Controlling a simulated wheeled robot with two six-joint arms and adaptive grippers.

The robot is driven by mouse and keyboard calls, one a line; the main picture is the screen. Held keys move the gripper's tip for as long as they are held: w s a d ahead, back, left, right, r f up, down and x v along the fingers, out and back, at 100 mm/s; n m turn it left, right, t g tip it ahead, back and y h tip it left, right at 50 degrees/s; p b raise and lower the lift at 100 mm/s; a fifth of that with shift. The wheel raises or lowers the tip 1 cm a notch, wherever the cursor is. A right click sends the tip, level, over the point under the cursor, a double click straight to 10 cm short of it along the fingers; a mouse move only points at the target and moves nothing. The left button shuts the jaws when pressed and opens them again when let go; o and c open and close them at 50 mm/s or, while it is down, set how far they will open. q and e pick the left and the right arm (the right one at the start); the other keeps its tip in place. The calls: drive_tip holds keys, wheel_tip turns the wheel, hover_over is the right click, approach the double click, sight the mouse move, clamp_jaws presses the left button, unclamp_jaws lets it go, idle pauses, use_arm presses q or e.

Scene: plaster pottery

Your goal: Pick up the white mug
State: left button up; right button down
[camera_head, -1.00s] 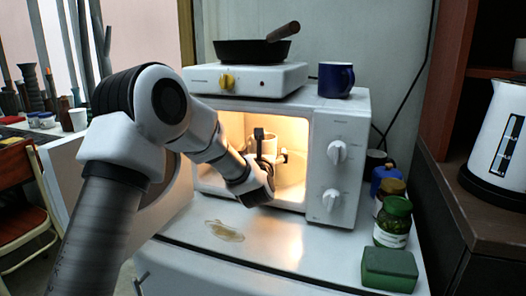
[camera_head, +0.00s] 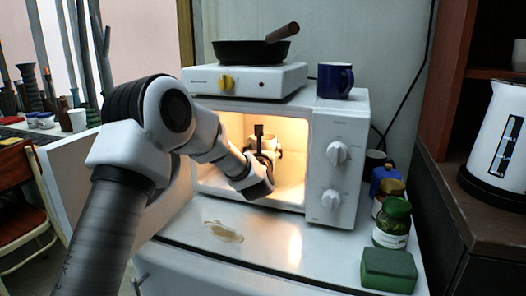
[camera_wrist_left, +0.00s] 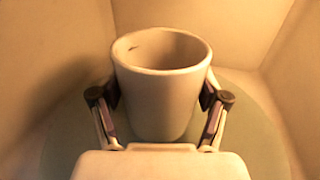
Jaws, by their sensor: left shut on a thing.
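The white mug (camera_head: 264,142) is inside the lit microwave, partly hidden by my left gripper (camera_head: 265,152). In the left wrist view the mug (camera_wrist_left: 162,100) looks upright and empty, with its open rim toward the camera. My left gripper's fingers (camera_wrist_left: 160,97) press on both sides of it, so the gripper is shut on the mug. The mug is above the round turntable (camera_wrist_left: 65,140); I cannot tell whether its base touches it. My right gripper is not in view.
The microwave (camera_head: 340,130) has its door (camera_head: 75,175) swung open to the left. A hotplate (camera_head: 245,80) with a pan (camera_head: 252,50) and a blue mug (camera_head: 335,80) stand on top. A green jar (camera_head: 393,225) and sponge (camera_head: 389,270) are at right. The front counter is mostly clear.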

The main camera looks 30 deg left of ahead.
use_arm(q)
drive_tip(key=shift+r, duration=0.2)
drive_tip(key=shift+r, duration=0.6)
drive_tip(key=b+v, duration=0.1)
drive_tip(key=v, duration=1.7)
drive_tip(key=shift+d+f, duration=0.1)
drive_tip(key=shift+f, duration=0.05)
idle(0.3)
